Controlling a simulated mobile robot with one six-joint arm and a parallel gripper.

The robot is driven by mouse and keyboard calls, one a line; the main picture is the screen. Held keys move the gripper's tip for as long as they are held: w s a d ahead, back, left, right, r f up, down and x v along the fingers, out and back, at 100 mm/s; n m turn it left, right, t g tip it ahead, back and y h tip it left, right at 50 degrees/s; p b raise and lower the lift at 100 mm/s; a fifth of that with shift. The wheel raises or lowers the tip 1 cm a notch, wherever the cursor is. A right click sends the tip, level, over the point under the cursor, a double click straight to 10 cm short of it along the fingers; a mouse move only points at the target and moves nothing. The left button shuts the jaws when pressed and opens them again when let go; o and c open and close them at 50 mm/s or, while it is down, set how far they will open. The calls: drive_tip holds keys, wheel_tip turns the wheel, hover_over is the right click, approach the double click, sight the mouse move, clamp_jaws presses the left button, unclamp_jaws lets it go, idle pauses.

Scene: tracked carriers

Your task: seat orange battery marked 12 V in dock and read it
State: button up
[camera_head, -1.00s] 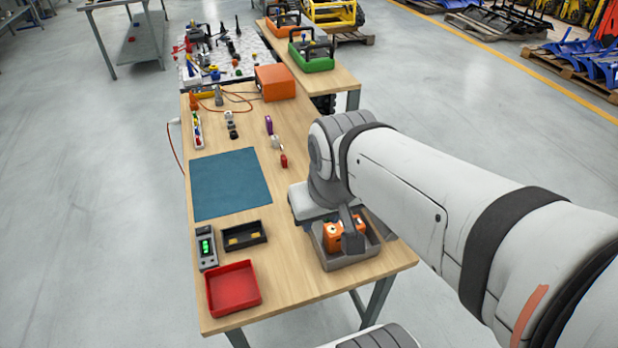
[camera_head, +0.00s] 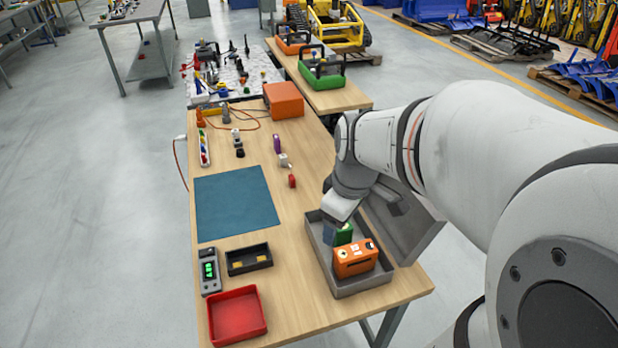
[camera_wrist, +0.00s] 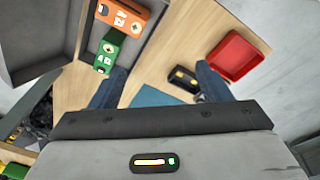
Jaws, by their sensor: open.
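An orange battery (camera_head: 356,258) with a white label sits in a grey bin (camera_head: 368,286); its marking is too small to read surely. A green battery (camera_head: 344,234) stands just behind it in the bin. Both also show in the wrist view, the orange one (camera_wrist: 123,16) above the green one (camera_wrist: 112,50). The black dock (camera_head: 249,260) with yellow contacts lies empty on the table, beside a meter (camera_head: 210,271) with a lit green display. My gripper (camera_wrist: 160,72) is open with nothing between its fingers. In the head view it is at the bin's back, close to the green battery.
A red tray (camera_head: 238,316) stands in front of the dock. A grey panel, like a lid (camera_head: 402,225), leans out at the bin's right side. A blue mat (camera_head: 237,202) lies behind the dock. Table between dock and bin is clear.

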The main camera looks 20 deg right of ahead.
sight(356, 249)
drive_tip(key=w+d+f+n+b, duration=0.1)
drive_tip(key=w+d+f+n, duration=0.1)
drive_tip(key=d+f+n, duration=0.1)
drive_tip(key=w+d+f+n+g+b, duration=0.1)
drive_tip(key=w+d+f+n, duration=0.1)
drive_tip(key=f, duration=0.4)
drive_tip(key=w+d+f+n+y+b, duration=0.1)
drive_tip(key=w+d+f+n, duration=0.1)
drive_tip(key=d+f+n, duration=0.2)
drive_tip(key=shift+d+f+n+g, duration=0.2)
drive_tip(key=shift+f+n+g, duration=0.25)
drive_tip(key=shift+n, duration=0.35)
drive_tip(key=shift+d+f, duration=0.1)
drive_tip(key=shift+f, duration=0.2)
drive_tip(key=f, duration=0.2)
drive_tip(key=a+f, duration=0.1)
drive_tip(key=f, duration=0.4)
drive_tip(key=shift+w+a+f+p, duration=0.15)
drive_tip(key=shift+a+f+p, duration=0.1)
drive_tip(key=shift+p, duration=0.15)
clamp_jaws()
drive_tip(key=shift+r, duration=0.15)
